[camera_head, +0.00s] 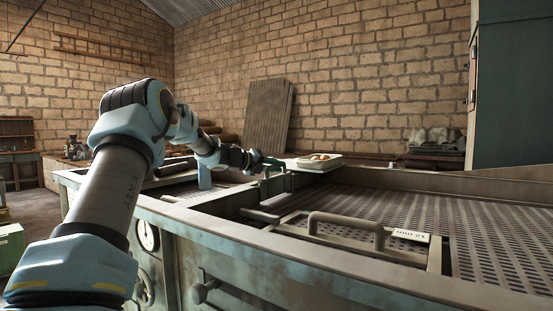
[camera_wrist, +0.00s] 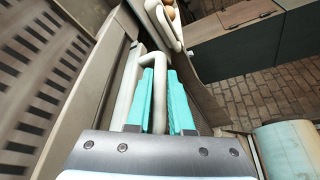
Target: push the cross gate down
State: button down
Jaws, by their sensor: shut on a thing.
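My gripper (camera_head: 262,160) is at the far side of the machine in the head view, at the end of my outstretched arm. In the wrist view my gripper (camera_wrist: 160,78) has its teal fingers on either side of one leg of a pale bent handle (camera_wrist: 132,75), and it is shut on that leg. The handle (camera_head: 278,180) also shows small in the head view, rising above the machine's far part. It appears to be the cross gate's handle. The plate under it is mostly hidden by my gripper, so how high the gate sits cannot be told.
A flat panel (camera_head: 407,234) marked "12 mm" with its own handle (camera_head: 347,222) lies in the near frame. Perforated screens (camera_head: 480,235) fill the right. A pale tray (camera_head: 311,165) with round tan items stands close beyond my gripper. A raised rail (camera_wrist: 92,85) runs alongside the handle.

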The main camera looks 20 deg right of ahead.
jog(key=shift+f, duration=0.7)
jog(key=c, duration=1.1)
grip_release()
jog(key=shift+f, duration=0.1)
jog(key=b+v, duration=0.2)
jog(key=v, duration=0.9)
jog(key=shift+w, duration=0.1)
